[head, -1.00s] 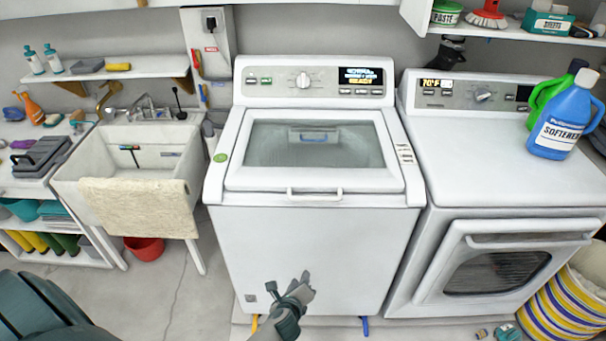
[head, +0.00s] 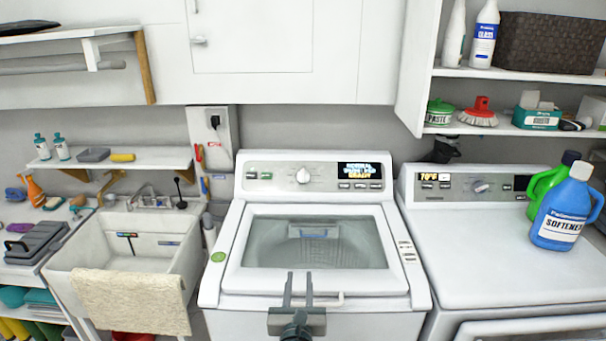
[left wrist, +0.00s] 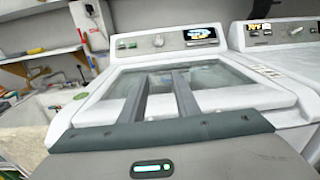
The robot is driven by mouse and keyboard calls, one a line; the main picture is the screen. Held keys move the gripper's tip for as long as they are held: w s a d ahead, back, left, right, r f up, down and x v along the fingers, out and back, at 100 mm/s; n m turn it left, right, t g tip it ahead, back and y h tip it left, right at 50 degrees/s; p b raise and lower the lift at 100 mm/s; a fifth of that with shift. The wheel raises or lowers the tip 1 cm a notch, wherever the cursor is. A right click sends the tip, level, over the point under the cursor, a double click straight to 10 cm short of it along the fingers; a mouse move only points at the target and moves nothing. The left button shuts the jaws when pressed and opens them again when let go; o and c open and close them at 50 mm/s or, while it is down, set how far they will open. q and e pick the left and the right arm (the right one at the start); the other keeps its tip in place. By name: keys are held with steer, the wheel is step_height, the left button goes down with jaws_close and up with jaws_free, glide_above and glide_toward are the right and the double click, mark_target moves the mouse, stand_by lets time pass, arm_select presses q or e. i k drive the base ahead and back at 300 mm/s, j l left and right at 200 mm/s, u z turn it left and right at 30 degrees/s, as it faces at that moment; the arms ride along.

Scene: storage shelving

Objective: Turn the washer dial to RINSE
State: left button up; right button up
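The washer (head: 218,284) is a white top-loader with its glass lid closed. Its round dial (head: 303,175) is on the back panel, left of the lit display (head: 361,171); the display's small text is too blurred to read. In the left wrist view the dial (left wrist: 158,41) shows at the top centre, beyond the lid. My left gripper (head: 297,278) is in front of the washer's lid handle, well short of the dial. Its two fingers are apart with nothing between them, and point towards the panel. My right gripper is in neither current view.
A dryer (head: 480,235) stands to the right, with a blue softener bottle (head: 563,215) on top. A sink (head: 140,255) with a draped towel is to the left. Wall cabinets (head: 262,50) hang above. The space over the washer lid is clear.

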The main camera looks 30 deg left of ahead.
mark_target(303, 176)
steer(key=i+j, duration=0.4)
steer(key=i, duration=0.15)
steer(key=i+j, duration=0.4)
steer(key=i, duration=0.2)
